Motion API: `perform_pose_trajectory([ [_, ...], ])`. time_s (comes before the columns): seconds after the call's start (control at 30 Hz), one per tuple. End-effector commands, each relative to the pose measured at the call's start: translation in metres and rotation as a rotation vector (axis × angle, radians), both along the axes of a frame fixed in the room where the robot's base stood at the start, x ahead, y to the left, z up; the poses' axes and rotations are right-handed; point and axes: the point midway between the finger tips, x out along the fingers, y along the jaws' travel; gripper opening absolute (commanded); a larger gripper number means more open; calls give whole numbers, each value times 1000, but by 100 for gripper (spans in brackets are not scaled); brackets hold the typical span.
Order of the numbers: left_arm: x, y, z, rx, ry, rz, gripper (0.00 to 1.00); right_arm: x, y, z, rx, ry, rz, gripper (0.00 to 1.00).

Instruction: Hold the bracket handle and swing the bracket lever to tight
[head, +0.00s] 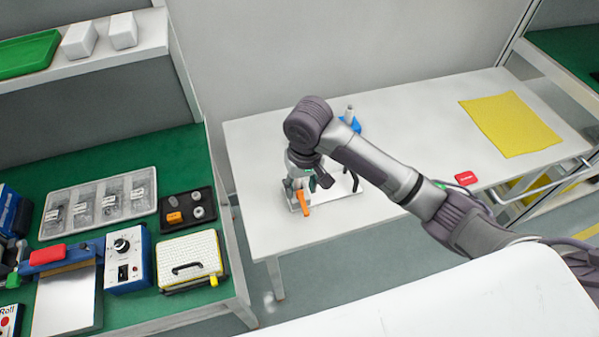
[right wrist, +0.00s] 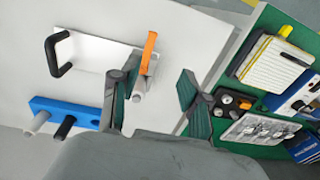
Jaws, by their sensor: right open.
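The bracket is a white plate (head: 343,189) on the white table, also in the right wrist view (right wrist: 95,52). A black handle (right wrist: 57,54) stands at its left end there. An orange lever (right wrist: 149,52) stands at the other end, beside a short grey post (right wrist: 138,97); in the head view the lever (head: 303,203) points toward the near edge. My right gripper (head: 307,181) is open over the lever end. In the right wrist view its fingers (right wrist: 154,86) are apart, with the lever and post between them in the picture. Contact cannot be told. My left gripper is out of view.
A blue block with pegs (right wrist: 65,112) lies beside the bracket. A yellow cloth (head: 512,124) and a red item (head: 466,178) lie to the right. A green-topped bench (head: 180,145) with trays and boxes stands left. The table's right half is mostly clear.

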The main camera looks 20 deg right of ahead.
Motion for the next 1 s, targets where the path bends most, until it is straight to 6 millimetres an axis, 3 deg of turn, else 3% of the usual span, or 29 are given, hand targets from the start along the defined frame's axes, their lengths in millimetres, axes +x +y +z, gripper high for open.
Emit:
perform_pose_trajectory([
  [0.1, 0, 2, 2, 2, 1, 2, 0, 11, -11, 19, -49, 18, -37, 46],
  [0.27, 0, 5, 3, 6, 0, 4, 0, 12, -15, 17, -64, 30, -53, 46],
  [0.47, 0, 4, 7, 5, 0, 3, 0, 11, -15, -13, -63, 31, -53, 46],
  [0.8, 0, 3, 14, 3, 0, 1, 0, 12, -15, -79, -62, 29, -50, 46],
  [1.0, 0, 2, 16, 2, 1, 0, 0, 12, -15, -105, -61, 26, -51, 46],
])
